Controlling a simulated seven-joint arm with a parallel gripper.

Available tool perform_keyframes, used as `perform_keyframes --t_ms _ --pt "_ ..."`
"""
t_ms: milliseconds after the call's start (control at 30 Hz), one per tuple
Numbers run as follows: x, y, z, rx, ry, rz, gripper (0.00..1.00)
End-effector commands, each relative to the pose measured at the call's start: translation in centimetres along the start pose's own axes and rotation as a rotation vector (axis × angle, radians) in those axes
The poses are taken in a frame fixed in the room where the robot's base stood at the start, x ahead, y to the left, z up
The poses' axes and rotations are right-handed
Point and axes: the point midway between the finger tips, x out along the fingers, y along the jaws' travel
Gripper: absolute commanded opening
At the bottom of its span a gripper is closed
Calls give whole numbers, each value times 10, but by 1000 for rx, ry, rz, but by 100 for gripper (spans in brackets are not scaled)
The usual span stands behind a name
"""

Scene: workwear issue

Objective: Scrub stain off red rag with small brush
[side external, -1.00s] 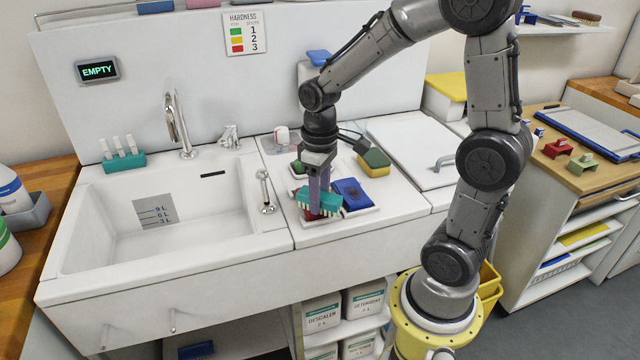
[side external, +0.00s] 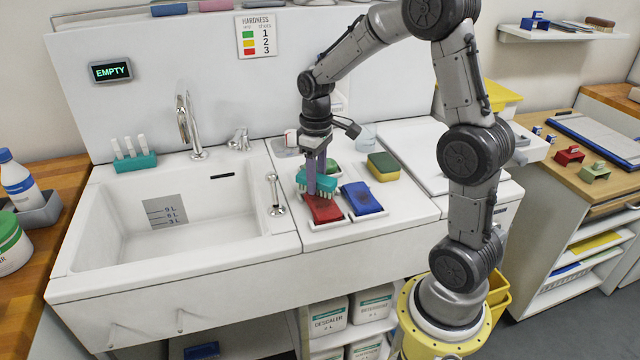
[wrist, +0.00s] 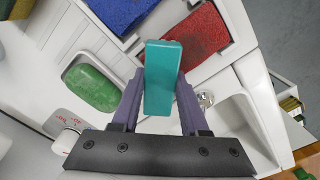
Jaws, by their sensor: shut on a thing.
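My gripper (side external: 318,188) is shut on the small teal brush (side external: 302,181), bristles down. In the wrist view the brush's teal back (wrist: 160,75) sits between my fingers. The red rag (side external: 322,210) lies flat in a white tray, in front of the brush in the side view. The bristles are at or just above the rag's far edge; I cannot tell whether they touch. The wrist view shows the red rag (wrist: 205,42) with a dark patch on it; the brush hides part of its near edge.
A blue rag (side external: 362,199) lies in a tray right of the red one. A yellow-green sponge (side external: 383,167) and a green piece in a dish (wrist: 90,82) sit behind. The sink (side external: 165,235) is at left.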

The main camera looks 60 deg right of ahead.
Motion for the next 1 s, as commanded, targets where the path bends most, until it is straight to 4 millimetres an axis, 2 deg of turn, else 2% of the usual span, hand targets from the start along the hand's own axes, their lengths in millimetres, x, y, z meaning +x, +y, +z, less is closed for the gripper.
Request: perform_keyframes --t_ms 33,1000 --pt "0 4 -3 1 1 0 0" --pt "0 -58 57 -2 0 0 0"
